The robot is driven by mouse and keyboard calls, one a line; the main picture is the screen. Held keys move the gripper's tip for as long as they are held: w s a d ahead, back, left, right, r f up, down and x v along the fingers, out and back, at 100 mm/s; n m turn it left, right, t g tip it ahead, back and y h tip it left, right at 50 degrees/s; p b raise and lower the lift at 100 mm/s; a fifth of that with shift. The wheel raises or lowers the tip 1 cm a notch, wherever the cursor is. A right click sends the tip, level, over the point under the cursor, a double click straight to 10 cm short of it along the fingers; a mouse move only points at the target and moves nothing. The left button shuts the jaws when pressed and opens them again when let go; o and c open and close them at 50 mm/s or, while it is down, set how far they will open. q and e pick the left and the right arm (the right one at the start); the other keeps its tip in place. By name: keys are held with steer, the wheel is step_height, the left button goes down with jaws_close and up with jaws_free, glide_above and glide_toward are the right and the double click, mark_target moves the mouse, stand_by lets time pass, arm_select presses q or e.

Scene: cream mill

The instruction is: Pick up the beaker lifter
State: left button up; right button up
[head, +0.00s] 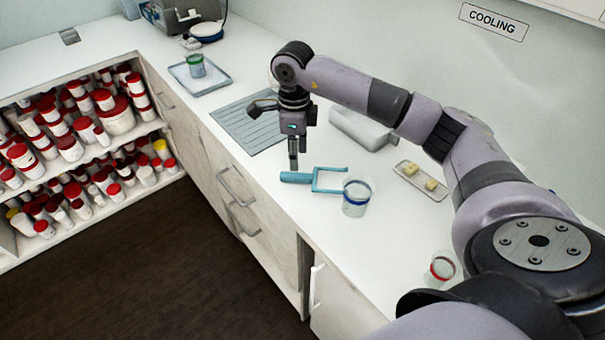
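The beaker lifter is a blue tool (297,177) with a round handle and a two-pronged fork. It lies on the white counter, its handle pointing left and its fork opening right towards a clear beaker with a blue band (356,197). My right gripper (293,165) points down just above or behind the handle. Its fingers overlap in this view, so I cannot tell their opening or whether they touch the handle. My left gripper is out of view.
A grey ribbed mat (247,128) lies left of the tool. A tray with yellowish pieces (404,167) and a red-banded beaker (440,268) are to the right. A green-banded beaker (196,65) stands on a far tray. Shelves below hold many red-lidded jars (68,148).

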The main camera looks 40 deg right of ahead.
mark_target(298, 174)
steer(key=shift+s+a+f+p, duration=0.15)
steer(key=shift+f+p, duration=0.15)
steer(key=shift+f, duration=0.55)
steer(key=f+p, duration=0.1)
steer(key=f, duration=0.1)
steer(key=f+p, duration=0.1)
steer(key=shift+d+f, duration=0.35)
steer(key=shift+f, duration=0.6)
steer(key=c, duration=0.6)
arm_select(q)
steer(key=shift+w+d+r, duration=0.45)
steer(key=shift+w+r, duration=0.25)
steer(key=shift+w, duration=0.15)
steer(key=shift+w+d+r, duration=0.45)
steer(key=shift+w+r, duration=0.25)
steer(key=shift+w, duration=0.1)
arm_select(e)
jaws_close()
